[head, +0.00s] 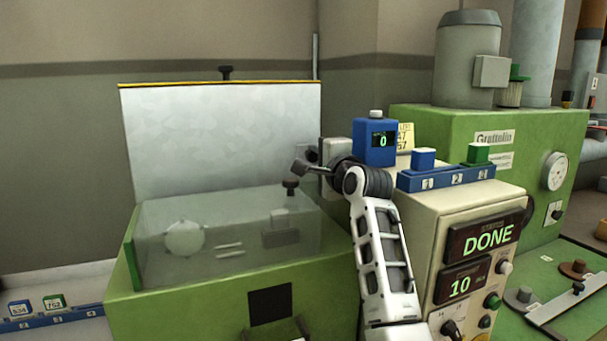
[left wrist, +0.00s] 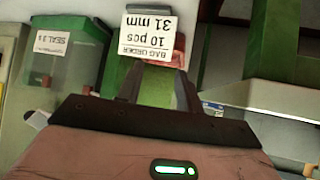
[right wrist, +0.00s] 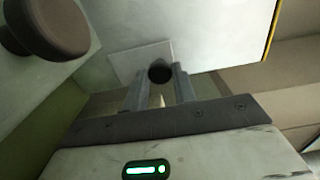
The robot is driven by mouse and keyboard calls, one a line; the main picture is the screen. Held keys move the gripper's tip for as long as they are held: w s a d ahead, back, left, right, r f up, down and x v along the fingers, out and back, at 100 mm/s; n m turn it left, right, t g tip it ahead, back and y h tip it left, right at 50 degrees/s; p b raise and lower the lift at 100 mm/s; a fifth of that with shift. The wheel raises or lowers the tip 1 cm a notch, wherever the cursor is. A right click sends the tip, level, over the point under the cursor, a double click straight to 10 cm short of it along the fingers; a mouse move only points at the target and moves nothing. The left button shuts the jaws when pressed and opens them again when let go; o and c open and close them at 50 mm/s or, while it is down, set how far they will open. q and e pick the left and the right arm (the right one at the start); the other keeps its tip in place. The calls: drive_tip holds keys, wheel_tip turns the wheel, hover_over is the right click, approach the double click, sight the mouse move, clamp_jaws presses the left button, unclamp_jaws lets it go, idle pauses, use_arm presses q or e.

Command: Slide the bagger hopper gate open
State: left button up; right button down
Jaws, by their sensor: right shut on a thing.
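My right gripper (head: 306,165) is at the right end of the clear-walled hopper (head: 150,240) on the green bagger. In the right wrist view its fingers (right wrist: 160,84) are shut on a small dark knob (right wrist: 159,71) in front of a pale plate (right wrist: 126,60). A larger brown knob (right wrist: 48,24) is apart from the fingers. My left gripper (left wrist: 158,82) shows only in its wrist view, with its fingers apart. A bag order card (left wrist: 147,28) is just beyond them; contact cannot be told.
A tall white panel (head: 220,140) with a yellow top edge stands behind the hopper. The control box (head: 420,215) to the right shows DONE and 10.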

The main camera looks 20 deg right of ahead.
use_arm(q)
drive_tip(key=shift+w+r, duration=0.1)
drive_tip(key=shift+w, duration=0.05)
use_arm(e)
drive_tip(key=shift+r, duration=0.4)
drive_tip(key=c, duration=1.1)
unclamp_jaws()
drive_tip(key=shift+f, duration=0.1)
drive_tip(key=shift+s+f, duration=0.1)
drive_tip(key=shift+s, duration=0.2)
use_arm(q)
drive_tip(key=b, duration=0.1)
drive_tip(key=f+b, duration=0.1)
drive_tip(key=b, duration=0.1)
drive_tip(key=shift+w+d+f+h, duration=0.15)
drive_tip(key=shift+d+f+h, duration=0.1)
drive_tip(key=shift+d+h, duration=0.1)
drive_tip(key=shift+r, duration=0.15)
use_arm(e)
drive_tip(key=shift+s+d, duration=0.3)
drive_tip(key=shift+s, duration=2.25)
drive_tip(key=shift+s+d, duration=0.25)
drive_tip(key=shift+s, duration=2.3)
drive_tip(key=shift+s+d, duration=0.3)
drive_tip(key=shift+s, duration=2.25)
